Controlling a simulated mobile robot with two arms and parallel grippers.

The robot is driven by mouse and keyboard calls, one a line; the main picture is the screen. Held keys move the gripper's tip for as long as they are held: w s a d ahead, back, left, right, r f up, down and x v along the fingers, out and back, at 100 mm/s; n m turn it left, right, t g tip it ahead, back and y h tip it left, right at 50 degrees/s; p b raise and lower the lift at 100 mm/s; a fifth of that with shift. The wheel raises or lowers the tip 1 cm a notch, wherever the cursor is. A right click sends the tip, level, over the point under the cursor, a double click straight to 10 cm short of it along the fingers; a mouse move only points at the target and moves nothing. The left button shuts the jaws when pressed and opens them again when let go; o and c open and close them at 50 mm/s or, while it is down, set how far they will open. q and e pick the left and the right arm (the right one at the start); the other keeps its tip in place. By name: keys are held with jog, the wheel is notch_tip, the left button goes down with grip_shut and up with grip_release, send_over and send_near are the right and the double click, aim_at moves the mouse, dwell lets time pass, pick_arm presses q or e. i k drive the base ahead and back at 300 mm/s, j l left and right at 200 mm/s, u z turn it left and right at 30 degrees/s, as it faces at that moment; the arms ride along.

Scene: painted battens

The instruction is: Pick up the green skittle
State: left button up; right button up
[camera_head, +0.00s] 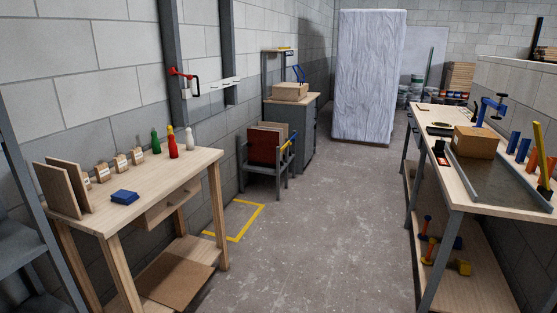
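The green skittle (156,142) stands upright on the wooden table (140,188) at the left, near its back edge by the wall. A red skittle (173,148) stands just to its right and a little nearer. A white skittle (189,139) stands farther right. A yellow top (170,130) shows behind the red skittle, its lower part hidden. Neither of my grippers is in view.
A blue block (125,197), wooden boards (62,186) and several small labelled blocks share the table. A workbench (455,185) with a cardboard box (475,142) stands at the right. The concrete floor (310,220) between them is clear.

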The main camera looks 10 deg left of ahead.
aim_at(155, 144)
jog(key=i+u, duration=0.15)
jog(key=i, duration=2.05)
jog(key=i+l+u, duration=0.15)
jog(key=i+u, duration=0.2)
jog(key=i, duration=0.2)
jog(key=i+l+u, duration=0.35)
jog(key=i, duration=0.15)
jog(key=j, duration=0.1)
